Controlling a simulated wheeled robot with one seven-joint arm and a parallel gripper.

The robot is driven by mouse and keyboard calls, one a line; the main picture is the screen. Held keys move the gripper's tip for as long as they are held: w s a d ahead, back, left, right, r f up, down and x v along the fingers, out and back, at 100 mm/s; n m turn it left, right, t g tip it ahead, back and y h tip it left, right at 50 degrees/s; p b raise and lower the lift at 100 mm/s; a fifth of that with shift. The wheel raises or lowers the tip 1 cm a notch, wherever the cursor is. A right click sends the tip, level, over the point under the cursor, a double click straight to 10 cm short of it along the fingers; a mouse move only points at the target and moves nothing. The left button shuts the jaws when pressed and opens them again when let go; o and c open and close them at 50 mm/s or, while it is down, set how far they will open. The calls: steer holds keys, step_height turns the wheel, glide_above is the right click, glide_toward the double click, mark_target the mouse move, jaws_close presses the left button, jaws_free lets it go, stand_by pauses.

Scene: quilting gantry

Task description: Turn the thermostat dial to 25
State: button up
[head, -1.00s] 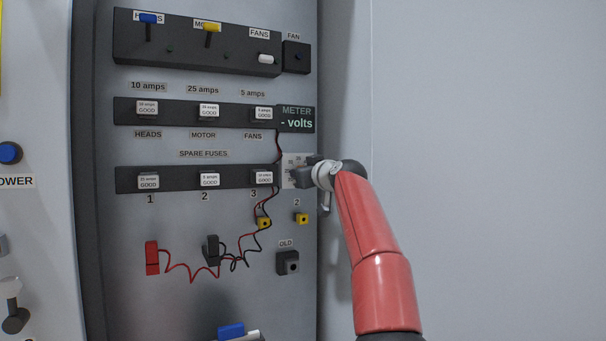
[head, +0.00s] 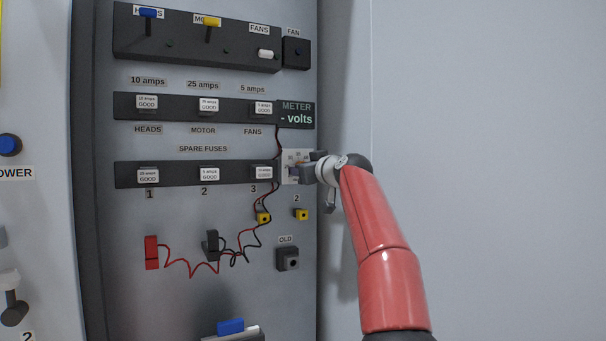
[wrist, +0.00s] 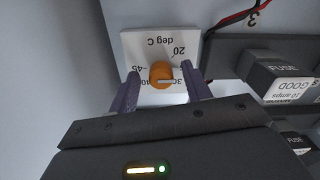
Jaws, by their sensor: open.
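The thermostat is a white plate (wrist: 136,45) with an orange dial (wrist: 161,72), seen upside down in the wrist view. The printing "20", "deg C" and "45" is readable. Other numbers beside the dial are partly covered. A pale mark shows on the dial, but I cannot tell which number it points to. My gripper (wrist: 160,70) is open, with one purple finger on each side of the dial. I cannot tell whether either finger touches it. In the head view, my gripper (head: 301,171) is in front of the thermostat plate (head: 287,159) and hides much of it.
A spare fuse strip (head: 125,175) lies just left of the thermostat, with red and black wires (head: 277,146) hanging between. The meter display (head: 297,116) is above it, a yellow socket (head: 302,214) below. Right of the cabinet is bare wall.

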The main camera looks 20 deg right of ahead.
steer(key=s+b, duration=0.1)
steer(key=s, duration=0.5)
steer(key=shift+f, duration=0.1)
stand_by(0.3)
